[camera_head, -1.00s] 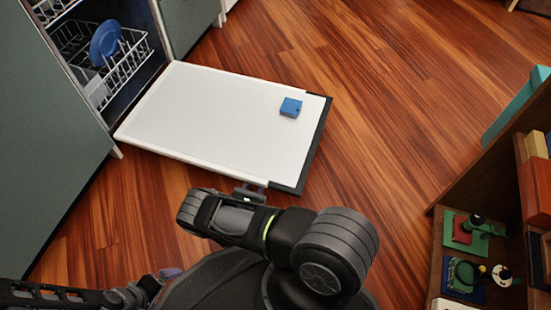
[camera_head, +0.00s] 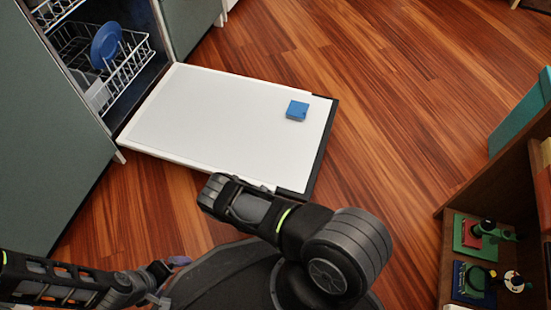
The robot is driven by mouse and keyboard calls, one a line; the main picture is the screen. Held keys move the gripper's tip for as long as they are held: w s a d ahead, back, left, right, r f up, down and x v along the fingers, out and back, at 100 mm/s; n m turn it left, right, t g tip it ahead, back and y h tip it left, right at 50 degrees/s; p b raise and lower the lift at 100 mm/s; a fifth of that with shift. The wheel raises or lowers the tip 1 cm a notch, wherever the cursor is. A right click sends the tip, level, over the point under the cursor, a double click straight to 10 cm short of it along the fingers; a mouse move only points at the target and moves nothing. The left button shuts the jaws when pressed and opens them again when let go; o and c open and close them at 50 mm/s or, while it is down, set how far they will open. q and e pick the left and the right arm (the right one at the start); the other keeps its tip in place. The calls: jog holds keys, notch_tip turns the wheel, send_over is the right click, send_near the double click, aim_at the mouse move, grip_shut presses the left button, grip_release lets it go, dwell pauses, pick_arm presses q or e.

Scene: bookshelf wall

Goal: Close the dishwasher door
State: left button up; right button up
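The dishwasher door (camera_head: 210,115) is folded down flat, its white inner face up and a dark edge along its far end from the cabinet. A small blue block (camera_head: 297,111) lies on it near that outer end. The dishwasher's opening shows a wire rack (camera_head: 122,75) with a blue plate (camera_head: 106,46) in it. My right arm reaches in from the lower right, and its end lies by the door's near outer corner; the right gripper's fingers are hidden. My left arm shows at the lower left, well away from the door; its fingers cannot be made out.
Green cabinet fronts (camera_head: 45,130) flank the dishwasher. A wooden shelf (camera_head: 452,250) with green and blue toy-like objects stands at the right. The wooden floor (camera_head: 400,110) between door and shelf is clear.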

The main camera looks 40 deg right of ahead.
jog(key=shift+c, duration=0.5)
grip_shut()
dwell(0.9)
